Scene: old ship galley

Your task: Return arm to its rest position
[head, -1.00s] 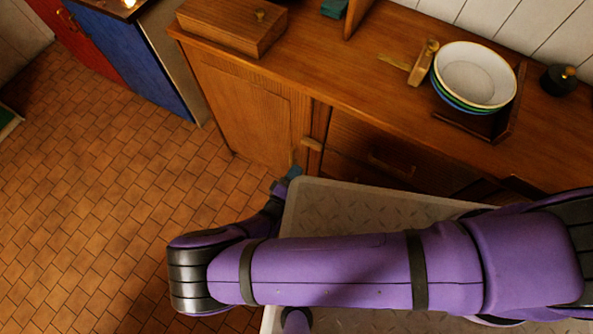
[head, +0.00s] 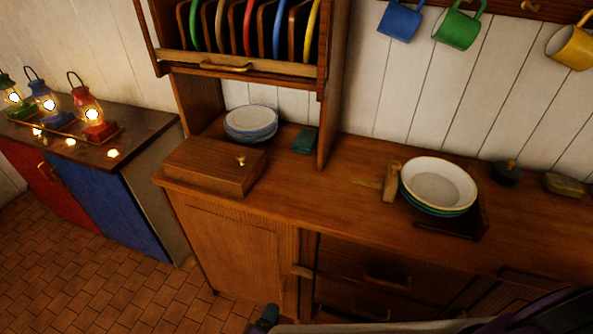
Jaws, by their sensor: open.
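The end of my arm, with my gripper (head: 266,317), just shows at the bottom edge, left of centre. It is small and dark, in front of the lower cabinet and apart from the counter top. Its jaws stand open, and I see nothing held in them. The fingers are mostly cut off by the picture's edge.
The wooden counter (head: 330,215) carries a wooden box (head: 212,167), stacked plates (head: 250,122) and stacked bowls (head: 438,184). A plate rack (head: 245,68) and hanging mugs (head: 458,29) are above. Lit lanterns (head: 92,115) stand left. Tiled floor (head: 80,270) is open at lower left.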

